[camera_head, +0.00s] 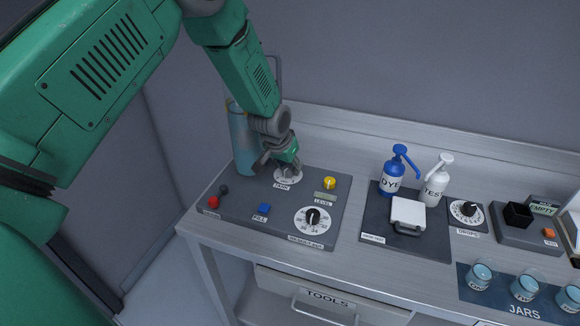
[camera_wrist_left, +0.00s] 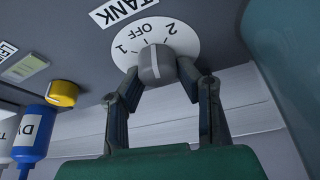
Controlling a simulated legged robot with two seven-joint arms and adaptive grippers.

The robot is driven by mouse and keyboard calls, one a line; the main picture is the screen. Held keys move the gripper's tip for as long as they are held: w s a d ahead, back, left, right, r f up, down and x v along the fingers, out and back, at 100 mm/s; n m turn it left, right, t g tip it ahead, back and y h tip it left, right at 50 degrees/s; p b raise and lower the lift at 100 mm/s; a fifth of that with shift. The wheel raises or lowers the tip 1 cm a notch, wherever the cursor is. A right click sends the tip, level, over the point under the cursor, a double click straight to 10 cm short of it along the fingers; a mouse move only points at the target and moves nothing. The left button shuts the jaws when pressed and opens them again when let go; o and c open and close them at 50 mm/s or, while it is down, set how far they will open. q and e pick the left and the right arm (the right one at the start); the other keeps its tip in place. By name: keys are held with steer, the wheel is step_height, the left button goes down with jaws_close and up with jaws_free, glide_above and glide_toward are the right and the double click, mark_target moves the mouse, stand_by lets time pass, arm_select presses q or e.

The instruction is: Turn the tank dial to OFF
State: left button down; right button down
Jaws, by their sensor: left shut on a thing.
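In the head view the gripper hides the knob. My right gripper is out of view.
The panel (camera_head: 245,220) also holds a yellow knob (camera_head: 329,183), a red button (camera_head: 213,202), a blue FILL button (camera_head: 264,208) and a larger dial (camera_head: 313,218). A bluish cylinder (camera_head: 243,140) stands close behind my gripper. Blue (camera_head: 394,175) and white (camera_head: 434,185) pump bottles stand to the right.

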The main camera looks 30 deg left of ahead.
arm_select(q)
steer(key=shift+s+f, duration=0.35)
steer(key=shift+s, duration=0.05)
steer(key=c, duration=1.2)
jaws_free()
steer(key=shift+r, duration=0.2)
steer(key=shift+r, duration=0.15)
steer(key=shift+r, duration=0.3)
steer(key=v, duration=1.1)
steer(key=shift+s, duration=0.1)
